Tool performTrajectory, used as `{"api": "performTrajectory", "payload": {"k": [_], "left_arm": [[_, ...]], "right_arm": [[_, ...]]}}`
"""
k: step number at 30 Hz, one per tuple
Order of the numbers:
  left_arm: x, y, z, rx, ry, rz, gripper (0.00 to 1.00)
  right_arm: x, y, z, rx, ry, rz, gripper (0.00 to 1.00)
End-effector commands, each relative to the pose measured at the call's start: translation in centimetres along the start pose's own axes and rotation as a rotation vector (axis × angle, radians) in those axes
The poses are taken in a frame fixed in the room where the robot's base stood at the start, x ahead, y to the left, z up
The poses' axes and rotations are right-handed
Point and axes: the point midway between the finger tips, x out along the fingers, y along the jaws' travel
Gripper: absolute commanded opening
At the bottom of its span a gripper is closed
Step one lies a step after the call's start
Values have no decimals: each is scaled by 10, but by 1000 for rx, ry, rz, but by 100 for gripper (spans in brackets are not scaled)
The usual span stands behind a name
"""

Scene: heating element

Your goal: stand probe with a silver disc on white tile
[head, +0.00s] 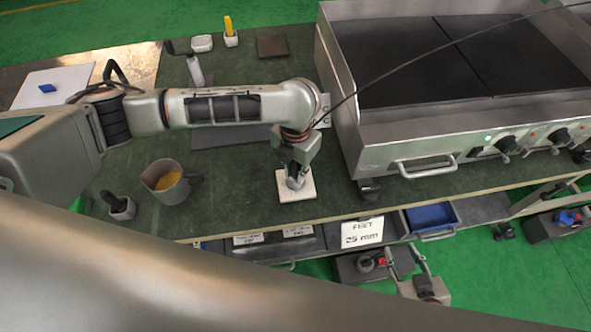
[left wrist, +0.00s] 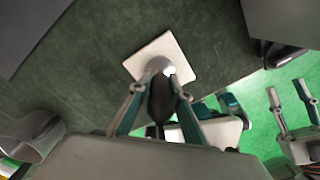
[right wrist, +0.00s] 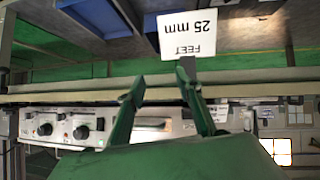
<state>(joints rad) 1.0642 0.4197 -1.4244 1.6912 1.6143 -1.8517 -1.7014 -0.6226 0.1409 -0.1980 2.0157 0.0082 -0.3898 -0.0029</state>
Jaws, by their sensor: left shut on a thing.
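My left gripper (head: 297,182) is shut on the dark handle of the probe (left wrist: 158,98). It is low over the white tile (head: 284,191), near the table's front edge. In the left wrist view, the probe's silver disc (left wrist: 158,67) is at the tile's (left wrist: 178,50) near part. Whether the disc touches the tile or sits just above it, I cannot tell. The handle looks roughly upright in the head view, mostly hidden by the fingers. My right gripper (right wrist: 162,80) is open and empty, in front of the table and below its top.
A grey jug (head: 168,183) with yellow contents and a small dark-handled holder (head: 120,206) stand left of the tile. A steel griddle (head: 420,155) stands right. A thin black cable (head: 430,52) crosses above the griddle.

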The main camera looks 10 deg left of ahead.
Motion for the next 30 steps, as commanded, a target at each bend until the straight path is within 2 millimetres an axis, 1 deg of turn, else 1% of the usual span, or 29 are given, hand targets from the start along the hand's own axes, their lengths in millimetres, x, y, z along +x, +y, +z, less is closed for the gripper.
{"api": "performTrajectory", "payload": {"k": [1, 2, 3, 14, 17, 20, 25, 30], "left_arm": [[1, 0, 0, 0, 0, 0, 26], [1, 0, 0, 0, 1, 0, 34], [1, 0, 0, 0, 1, 0, 35], [-2, 0, 0, 0, 0, 0, 35], [-14, 0, 1, -1, -4, 1, 35], [-32, 0, 2, 0, -5, 2, 35], [-69, 1, 2, 0, -7, 3, 35], [-99, 0, 1, 0, -4, 2, 35]], "right_arm": [[0, 0, 0, 0, -1, 0, 35], [0, 0, 1, 1, -1, -1, 35], [0, -1, 1, 1, -2, -1, 35], [-4, -5, 8, 4, -15, -8, 35], [-6, -5, 4, 5, -12, -8, 35], [-8, -4, -3, 8, -5, -8, 35], [-12, -4, -15, 18, 5, -12, 35], [-15, -7, -14, 27, -1, -19, 35]]}}
